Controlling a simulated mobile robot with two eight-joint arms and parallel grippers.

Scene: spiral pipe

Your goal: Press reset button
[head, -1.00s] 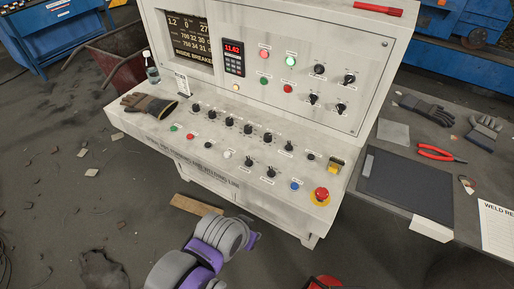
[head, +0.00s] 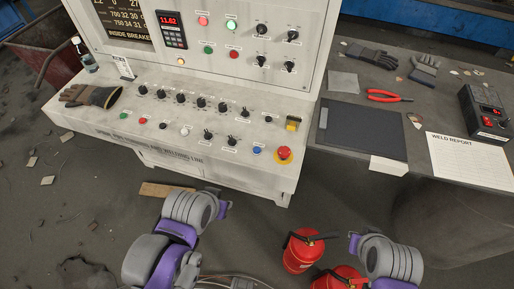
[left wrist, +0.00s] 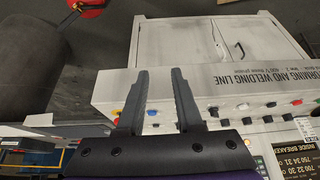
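The white control console (head: 200,158) carries several buttons, and their labels are too small to read, so I cannot tell which is reset. On its ledge are a blue button (head: 256,150), a red mushroom button (head: 284,153) on a yellow base, and green (head: 122,116), red (head: 142,120) and white (head: 185,131) buttons. The upright panel has red (head: 203,20) and green (head: 231,25) lamps or buttons. In the left wrist view my left gripper (left wrist: 159,76) is open and empty, in front of the console; the blue button (left wrist: 152,112) shows between its fingers. My right gripper's fingers are not visible.
Black knobs (head: 200,102) crowd the ledge, with a glove (head: 90,96) and bottle (head: 84,55) at its left. Red fire extinguishers (head: 302,252) stand near my right arm. The side table (head: 440,110) holds pliers (head: 390,96), a black mat (head: 362,130) and a report sheet (head: 470,160).

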